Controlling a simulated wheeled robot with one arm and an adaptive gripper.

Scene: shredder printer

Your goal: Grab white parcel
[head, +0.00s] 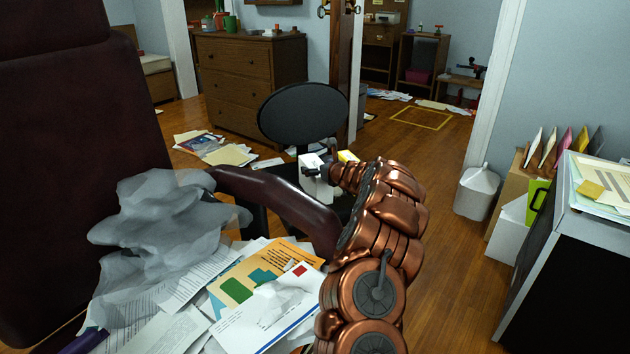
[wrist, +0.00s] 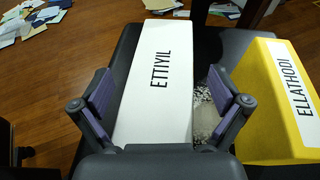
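The white parcel (wrist: 156,75), a long box labelled ETTIYIL, lies on a dark chair seat (wrist: 218,47). In the head view the white parcel (head: 309,161) shows partly behind my gripper (head: 318,170). In the wrist view my gripper (wrist: 160,95) is open, with one purple-padded finger on each side of the parcel's near part. A narrow gap shows between the left finger and the parcel; contact on the right side is hard to tell. The parcel's near end is hidden by the gripper body.
A yellow parcel (wrist: 263,105) labelled ELLATHODI stands close to the right finger. A black chair backrest (head: 303,112) rises behind. A dark red chair (head: 75,150) with papers and a grey crumpled bag (head: 165,225) fills the left foreground.

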